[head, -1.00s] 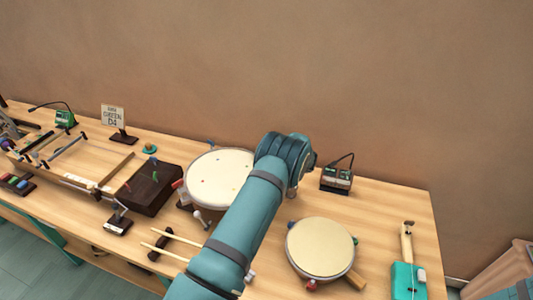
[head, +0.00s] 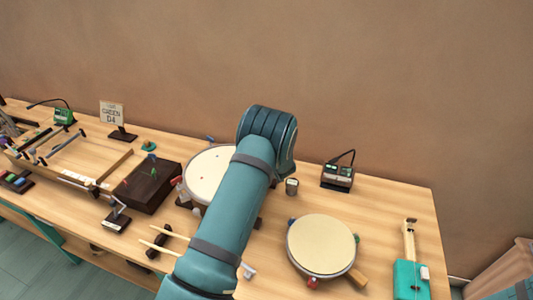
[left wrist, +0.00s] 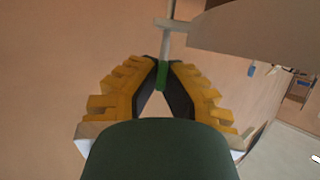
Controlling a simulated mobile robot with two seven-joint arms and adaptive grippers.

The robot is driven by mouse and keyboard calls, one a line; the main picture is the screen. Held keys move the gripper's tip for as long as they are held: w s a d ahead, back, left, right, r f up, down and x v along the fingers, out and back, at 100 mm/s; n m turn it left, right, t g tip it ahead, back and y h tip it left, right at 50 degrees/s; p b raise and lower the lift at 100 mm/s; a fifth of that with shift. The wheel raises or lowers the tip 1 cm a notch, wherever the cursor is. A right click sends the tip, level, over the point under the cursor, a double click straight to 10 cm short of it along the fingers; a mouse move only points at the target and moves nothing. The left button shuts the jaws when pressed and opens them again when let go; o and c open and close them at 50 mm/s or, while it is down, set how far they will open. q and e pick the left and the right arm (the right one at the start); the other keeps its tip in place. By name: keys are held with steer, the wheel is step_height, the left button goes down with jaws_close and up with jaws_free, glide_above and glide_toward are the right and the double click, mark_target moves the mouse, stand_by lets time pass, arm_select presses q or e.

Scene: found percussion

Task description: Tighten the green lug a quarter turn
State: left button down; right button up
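The large round drum (head: 205,172) with a pale head lies on the table, partly covered by my left arm. It has a blue lug (head: 211,139) at the back and a red one (head: 177,181) at the left. In the left wrist view the green lug (left wrist: 162,75) sits between the tips of my left gripper (left wrist: 161,72), at the end of a grey rod (left wrist: 166,42). The yellow fingers converge and their dark pads appear to touch it on both sides. In the head view my arm hides this gripper and the green lug. My right gripper is not in view.
A smaller drum (head: 321,245) with coloured lugs lies at the right. A dark device (head: 338,176) and a small grey object (head: 292,187) stand behind it. A sign reading GREEN D4 (head: 113,114) stands back left. A dark block (head: 150,187) and drumsticks (head: 160,242) lie left.

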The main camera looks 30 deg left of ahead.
arm_select(q)
steer(key=shift+m+t+h+b, duration=0.4)
steer(key=shift+m+t, duration=0.1)
steer(key=c, duration=1.1)
jaws_free()
steer(key=shift+c, duration=0.2)
steer(key=v, duration=1.2)
